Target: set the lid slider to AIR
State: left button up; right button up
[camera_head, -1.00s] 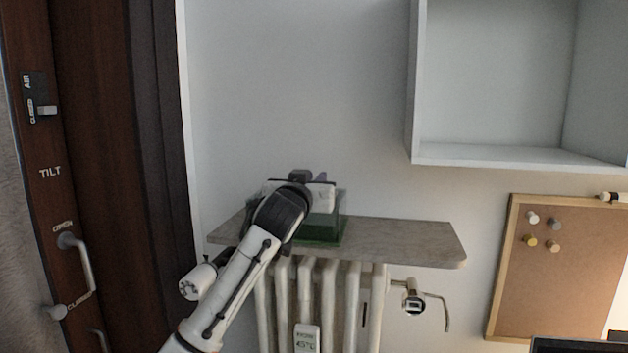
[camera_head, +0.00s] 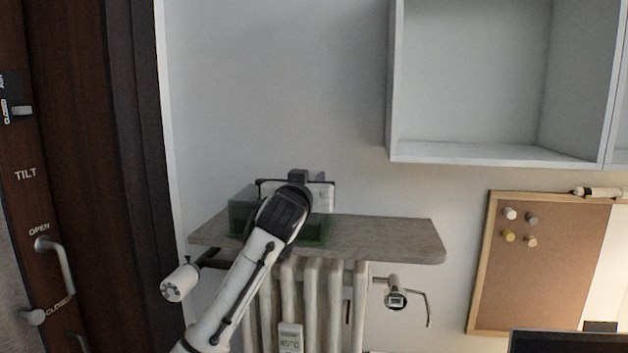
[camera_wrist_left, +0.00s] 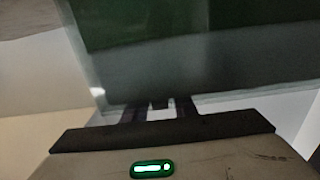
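On the window frame at the left of the head view is a slider plate with a white knob (camera_head: 21,111). The knob is beside the word CLOSED; AIR stands above, partly cut off. A clear box with green sides (camera_head: 241,214) stands on the wall shelf; the gripper hides much of it, and I cannot make out a slider on it. My left gripper (camera_head: 298,177) is in front of the box's upper part. In the left wrist view its two dark fingers (camera_wrist_left: 158,107) stand apart, close to a dark green pane; what lies between them is unclear. My right gripper is not in view.
The stone shelf (camera_head: 385,238) has free room at its right, above a white radiator (camera_head: 312,300). A white wall cabinet (camera_head: 490,152) hangs at upper right, a cork board (camera_head: 545,270) below it. A window handle (camera_head: 62,262) is at lower left.

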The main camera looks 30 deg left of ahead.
pick_arm(q)
jog(key=shift+o, duration=0.6)
jog(key=shift+d, duration=0.15)
jog(key=shift+s, duration=0.15)
jog(key=b+v, duration=0.2)
jog(key=v, duration=0.8)
jog(key=shift+f, duration=0.1)
